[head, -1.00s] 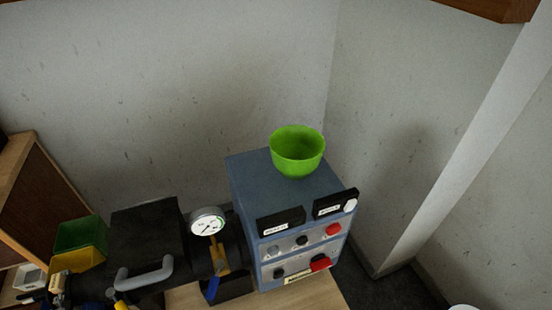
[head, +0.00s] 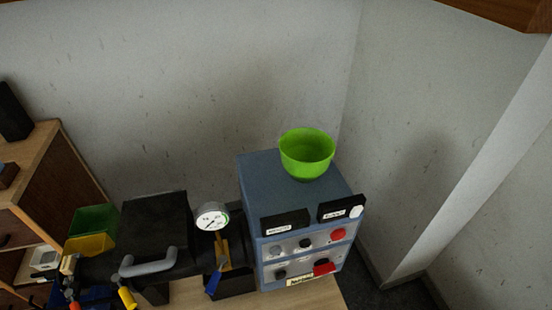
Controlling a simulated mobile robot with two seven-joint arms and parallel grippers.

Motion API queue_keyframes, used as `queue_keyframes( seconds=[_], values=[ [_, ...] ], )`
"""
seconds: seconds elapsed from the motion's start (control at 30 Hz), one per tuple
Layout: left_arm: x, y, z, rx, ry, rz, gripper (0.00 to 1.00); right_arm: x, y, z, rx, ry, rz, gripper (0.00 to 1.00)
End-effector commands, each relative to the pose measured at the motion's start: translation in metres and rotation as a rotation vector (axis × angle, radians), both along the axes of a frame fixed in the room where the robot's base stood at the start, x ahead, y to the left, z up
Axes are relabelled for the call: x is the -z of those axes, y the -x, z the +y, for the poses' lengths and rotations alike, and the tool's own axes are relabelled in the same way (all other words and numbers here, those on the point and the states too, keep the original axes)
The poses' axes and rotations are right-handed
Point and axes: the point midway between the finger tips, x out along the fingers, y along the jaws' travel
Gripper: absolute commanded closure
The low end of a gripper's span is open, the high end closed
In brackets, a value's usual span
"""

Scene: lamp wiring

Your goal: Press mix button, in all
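A blue-grey machine box (head: 262,185) stands on a wooden table against the wall corner. Its front panel carries a round red button (head: 337,235), a black knob (head: 305,243), a grey knob (head: 276,250), another black knob (head: 280,274) and a red switch (head: 323,268). Two black label plates (head: 285,222) sit at the top front edge; their text is too small to read. I cannot tell which control is the mix button. A green bowl (head: 306,154) sits upright on top of the box. Neither of my grippers shows in the head view.
Green (head: 93,221) and yellow (head: 88,244) bins and a wooden cabinet (head: 62,175) stand farther left. The floor at right looks clear.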

Motion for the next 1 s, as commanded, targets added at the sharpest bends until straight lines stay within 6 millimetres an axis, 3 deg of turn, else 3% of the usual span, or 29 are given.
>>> queue_keyframes(
  seconds=[0.2, 1.0],
  values=[
    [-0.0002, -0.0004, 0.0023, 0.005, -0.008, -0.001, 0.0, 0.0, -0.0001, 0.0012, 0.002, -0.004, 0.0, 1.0],
    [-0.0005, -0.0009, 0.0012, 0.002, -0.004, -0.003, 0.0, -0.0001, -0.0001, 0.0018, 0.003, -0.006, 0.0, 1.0]
  ],
)
